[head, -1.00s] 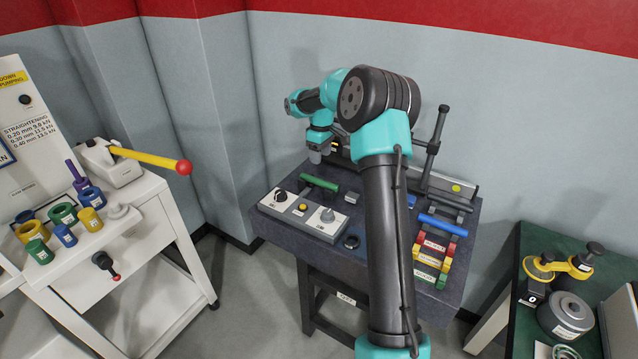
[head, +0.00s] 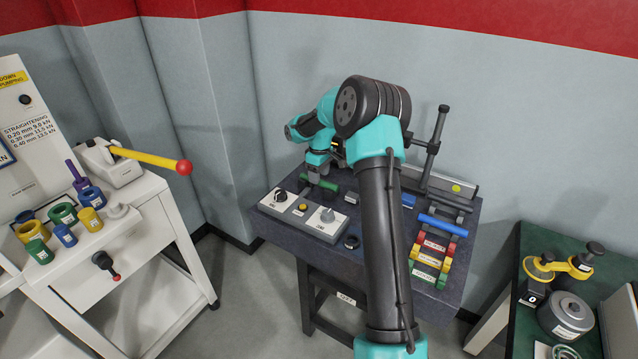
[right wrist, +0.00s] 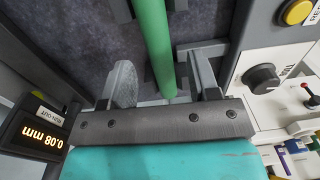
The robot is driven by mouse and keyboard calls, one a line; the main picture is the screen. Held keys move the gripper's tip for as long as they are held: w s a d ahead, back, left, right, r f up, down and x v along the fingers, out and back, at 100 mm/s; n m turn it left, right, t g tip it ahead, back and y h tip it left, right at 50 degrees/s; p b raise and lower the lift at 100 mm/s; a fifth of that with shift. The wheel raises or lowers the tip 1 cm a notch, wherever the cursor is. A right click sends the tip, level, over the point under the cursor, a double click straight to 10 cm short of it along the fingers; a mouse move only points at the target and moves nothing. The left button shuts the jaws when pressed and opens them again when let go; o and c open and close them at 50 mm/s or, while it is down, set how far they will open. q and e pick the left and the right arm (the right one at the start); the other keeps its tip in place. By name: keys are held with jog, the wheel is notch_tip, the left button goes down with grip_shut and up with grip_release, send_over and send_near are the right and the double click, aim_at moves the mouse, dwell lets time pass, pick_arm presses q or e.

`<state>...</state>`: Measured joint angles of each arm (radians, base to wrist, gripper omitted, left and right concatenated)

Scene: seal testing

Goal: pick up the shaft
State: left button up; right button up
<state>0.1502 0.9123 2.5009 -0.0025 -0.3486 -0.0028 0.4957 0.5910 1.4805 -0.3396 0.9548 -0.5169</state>
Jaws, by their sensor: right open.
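The green shaft (head: 325,185) lies on the dark bench top behind the white control box. In the right wrist view the shaft (right wrist: 157,38) runs between the two grey fingers of my right gripper (right wrist: 161,72). The fingers are open, with a gap visible on each side of the shaft. In the head view my right gripper (head: 314,179) is low over the shaft's left part and hides some of it. My left gripper is not in view.
The control box (head: 303,214) with knobs and a yellow button stands close in front of the shaft. A blue bar (head: 442,225) and coloured labelled blocks (head: 432,258) lie at the bench's right. A run-out display (right wrist: 40,134) reads 0.08 mm. An upright stand (head: 435,147) is behind.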

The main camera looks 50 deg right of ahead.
jog(key=shift+f, duration=1.15)
jog(key=shift+a, duration=0.1)
grip_shut()
